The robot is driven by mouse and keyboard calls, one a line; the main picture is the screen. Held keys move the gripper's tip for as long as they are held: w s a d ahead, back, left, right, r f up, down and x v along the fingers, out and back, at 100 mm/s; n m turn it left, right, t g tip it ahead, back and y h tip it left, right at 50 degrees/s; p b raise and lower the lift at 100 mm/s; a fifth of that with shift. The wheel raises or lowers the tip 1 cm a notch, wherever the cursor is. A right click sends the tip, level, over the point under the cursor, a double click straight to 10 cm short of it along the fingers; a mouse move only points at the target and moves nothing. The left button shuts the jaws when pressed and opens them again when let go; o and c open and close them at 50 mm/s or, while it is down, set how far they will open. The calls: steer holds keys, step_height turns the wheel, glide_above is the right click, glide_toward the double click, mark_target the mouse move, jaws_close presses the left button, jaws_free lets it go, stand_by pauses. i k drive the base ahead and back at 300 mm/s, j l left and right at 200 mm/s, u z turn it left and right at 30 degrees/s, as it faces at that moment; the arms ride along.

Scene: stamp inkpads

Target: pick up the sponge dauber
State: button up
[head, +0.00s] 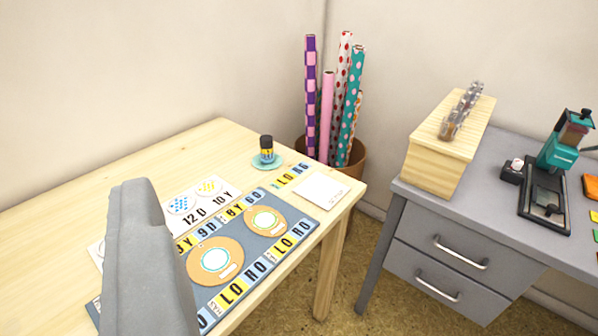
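A small upright item with a black top and a yellow band, which looks like the sponge dauber (266,146), stands on a teal saucer (261,165) near the far right part of the wooden table. A large grey part of my gripper (148,262) fills the lower left of the view. It is well apart from the dauber, to its lower left in the picture. Its fingertips cannot be made out, so I cannot tell whether it is open or shut. It hides part of the table and the mat.
A blue-grey mat (240,222) with lettered strips and round tan pieces lies on the table (75,215). A white card (318,191) lies right of the saucer. Wrapping rolls (328,110) stand in a brown pot behind. A grey desk (450,215) with a wooden box (436,166) stands right.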

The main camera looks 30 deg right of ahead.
mark_target(267, 142)
steer(key=i+l+z, duration=0.25)
steer(key=i, duration=0.2)
steer(key=i+z, duration=0.2)
steer(key=i, duration=0.25)
steer(key=l, duration=0.05)
